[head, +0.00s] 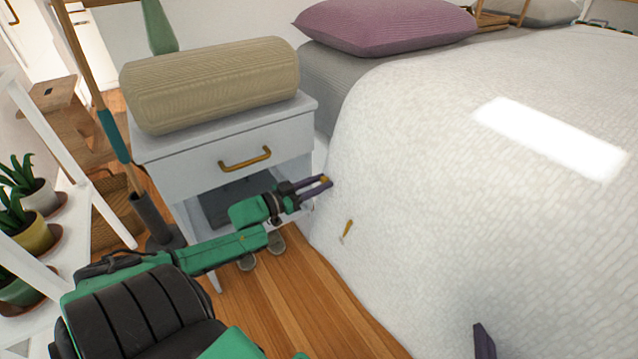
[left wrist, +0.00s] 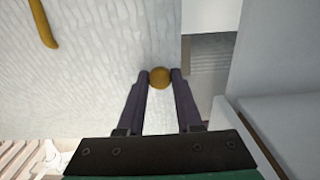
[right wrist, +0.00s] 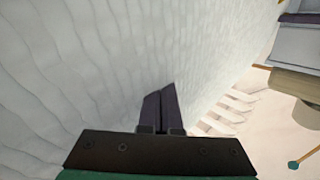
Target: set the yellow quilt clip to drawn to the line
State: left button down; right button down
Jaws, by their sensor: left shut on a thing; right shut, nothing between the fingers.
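My left gripper (head: 318,186) is at the near side of the bed, beside the nightstand. It is shut on a small round yellow-brown piece, which looks like the yellow quilt clip (left wrist: 159,78), at the quilt's hanging edge. In the head view the clip (head: 325,180) shows as a yellow spot at the fingertips. A short yellow strip (head: 347,231) lies on the white quilt (head: 420,200), lower right of that gripper and apart from it. The strip also shows in the left wrist view (left wrist: 43,22). My right gripper (right wrist: 160,107) is shut and empty, close over the quilt.
A white nightstand (head: 205,155) with a brass drawer handle (head: 245,160) stands left of the bed and bears a beige bolster (head: 210,85). A plant shelf (head: 80,230) is at far left. A purple pillow (head: 385,25) lies on the bed. Wooden floor (head: 310,310) is open between.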

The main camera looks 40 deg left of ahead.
aim_at(356, 194)
dwell(0.7)
